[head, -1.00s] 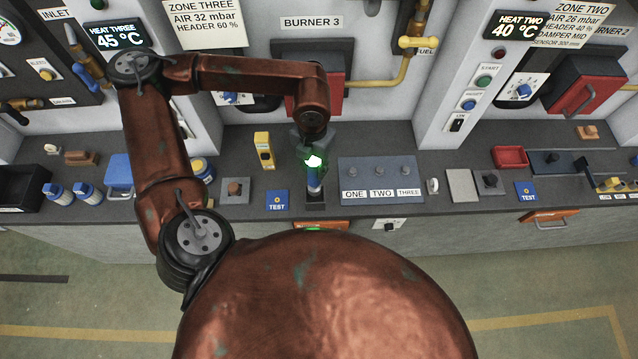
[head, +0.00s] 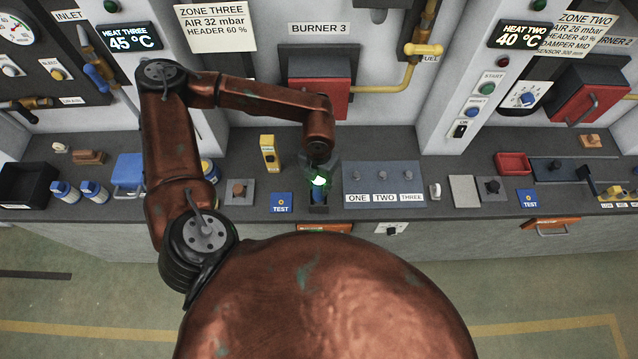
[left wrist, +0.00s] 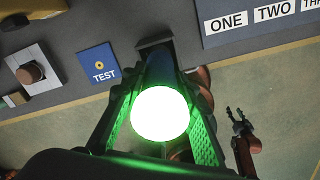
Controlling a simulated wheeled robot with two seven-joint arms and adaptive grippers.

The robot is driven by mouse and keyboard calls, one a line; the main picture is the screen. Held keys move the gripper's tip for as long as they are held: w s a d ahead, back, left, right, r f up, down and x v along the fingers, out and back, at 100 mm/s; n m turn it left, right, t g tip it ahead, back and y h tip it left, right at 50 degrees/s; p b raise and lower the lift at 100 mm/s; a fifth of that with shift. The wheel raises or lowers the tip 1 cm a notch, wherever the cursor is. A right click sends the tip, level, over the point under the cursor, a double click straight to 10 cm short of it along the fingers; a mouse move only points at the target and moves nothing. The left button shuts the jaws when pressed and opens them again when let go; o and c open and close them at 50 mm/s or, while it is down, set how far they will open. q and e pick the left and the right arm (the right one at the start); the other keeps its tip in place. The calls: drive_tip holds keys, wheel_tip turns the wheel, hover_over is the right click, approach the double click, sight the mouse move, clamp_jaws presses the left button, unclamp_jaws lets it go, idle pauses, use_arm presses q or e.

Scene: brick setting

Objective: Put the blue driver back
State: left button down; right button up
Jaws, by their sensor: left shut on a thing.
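The blue driver (head: 318,196) stands about upright at the dark holder (head: 319,209) near the counter's front edge. Its lower end is at the holder's opening; how deep it sits I cannot tell. My left gripper (head: 319,178) is shut around its upper part, where a bright green-white glow shows. In the left wrist view the glowing top (left wrist: 160,113) sits between my left fingers and hides most of the driver. The holder (left wrist: 155,45) shows just beyond it. My right gripper (left wrist: 235,114) hangs low over the floor in the left wrist view, fingers apart and empty.
A yellow device (head: 269,152) stands behind left. The red burner box (head: 325,97) is on the wall behind.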

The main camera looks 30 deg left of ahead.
use_arm(q)
drive_tip(key=c, duration=2)
unclamp_jaws()
drive_tip(key=shift+f, duration=0.15)
drive_tip(key=shift+o, duration=0.9)
drive_tip(key=o, duration=0.3)
use_arm(e)
drive_tip(key=shift+s+f, duration=0.15)
drive_tip(key=shift+s, duration=0.35)
drive_tip(key=shift+w, duration=0.2)
use_arm(q)
drive_tip(key=shift+r, duration=0.2)
drive_tip(key=shift+w+r, duration=0.1)
drive_tip(key=shift+r, duration=0.3)
wheel_tip(320, 180, up, 11)
drive_tip(key=shift+r+b, duration=0.1)
drive_tip(key=shift+b, duration=0.35)
use_arm(e)
drive_tip(key=shift+f, duration=0.4)
